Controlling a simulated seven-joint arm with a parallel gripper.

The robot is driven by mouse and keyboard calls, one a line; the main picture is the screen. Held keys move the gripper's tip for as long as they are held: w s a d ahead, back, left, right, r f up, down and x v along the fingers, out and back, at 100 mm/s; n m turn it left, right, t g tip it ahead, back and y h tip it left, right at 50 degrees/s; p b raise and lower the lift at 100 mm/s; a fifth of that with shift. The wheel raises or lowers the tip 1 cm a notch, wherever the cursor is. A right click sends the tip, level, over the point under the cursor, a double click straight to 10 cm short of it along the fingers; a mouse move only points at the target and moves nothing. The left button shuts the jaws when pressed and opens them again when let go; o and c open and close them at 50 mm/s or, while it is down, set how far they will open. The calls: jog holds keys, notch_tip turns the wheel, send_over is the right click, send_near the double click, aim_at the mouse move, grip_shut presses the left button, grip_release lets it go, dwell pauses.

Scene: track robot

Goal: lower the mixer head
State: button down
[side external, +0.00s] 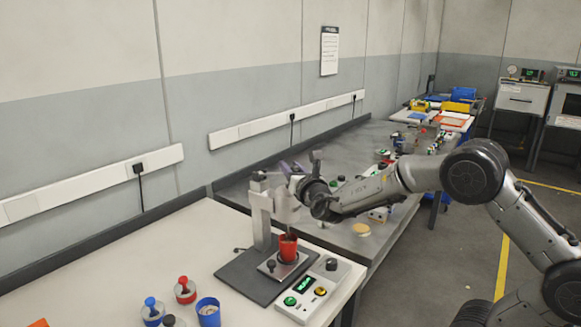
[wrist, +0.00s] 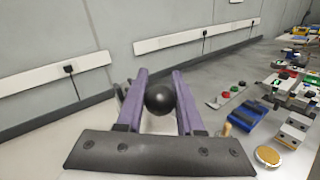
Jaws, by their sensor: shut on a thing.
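The mixer stands on a dark base plate (side external: 232,275), with a grey column (side external: 262,215) and a mixer head (side external: 285,206) reaching out at its top. A red cup (side external: 288,248) sits on a small platform below the head, and a thin shaft runs down toward the cup. My gripper (side external: 284,167) is at the top of the mixer, by the head. In the wrist view, its purple fingers (wrist: 160,92) are shut on a round black knob (wrist: 160,99). The fingers hide the knob in the side view.
A blue cup (side external: 208,312) and bottles with red (side external: 184,290) and blue (side external: 151,310) tops stand at the front left. A grey bench (side external: 375,235) with many parts lies behind, right.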

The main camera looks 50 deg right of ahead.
jog(key=shift+s+d+f, duration=0.1)
jog(key=shift+d+f, duration=0.05)
jog(key=shift+f, duration=0.3)
jog(key=shift+s+f, duration=0.25)
jog(key=shift+f, duration=0.4)
jog(key=c, duration=0.9)
grip_release()
jog(key=o, duration=0.4)
jog(key=shift+r, duration=0.15)
jog(key=shift+c, duration=0.2)
jog(key=shift+r, duration=0.15)
jog(key=shift+s+a+r, duration=0.1)
jog(key=shift+s+a, duration=0.25)
jog(key=shift+a, duration=0.05)
jog(key=v, duration=1.2)
jog(key=shift+s+a, duration=0.15)
jog(key=shift+s, duration=0.2)
